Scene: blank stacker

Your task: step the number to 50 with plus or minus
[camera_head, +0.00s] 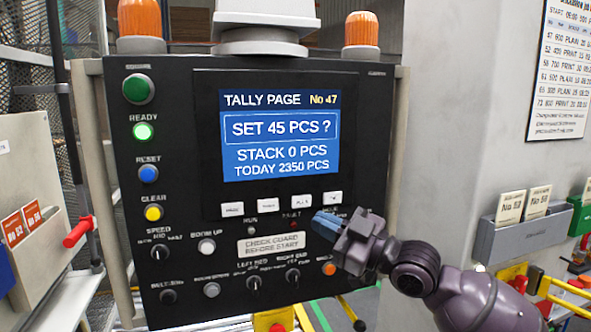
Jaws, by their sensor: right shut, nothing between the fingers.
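The black control panel (170,105) fills the middle of the head view. Its blue screen (279,185) reads "TALLY PAGE No 47", "SET 45 PCS ?", "STACK 0 PCS" and "TODAY 2350 PCS". Below the screen is a row of white keys: a first key (231,209), a second key (267,205), a third key (301,200) and a fourth key (332,197). Their lettering is too small to read surely. My right gripper (326,224), with blue fingertips, is shut and empty just below the third and fourth keys, covering part of the panel. Contact cannot be told. My left gripper is out of view.
Green, blue and yellow buttons (153,213) line the panel's left side. Knobs and a "CHECK GUARD BEFORE START" plate (270,244) sit below the keys. Orange beacons (361,29) stand on top. A card holder (520,238) hangs on the right wall.

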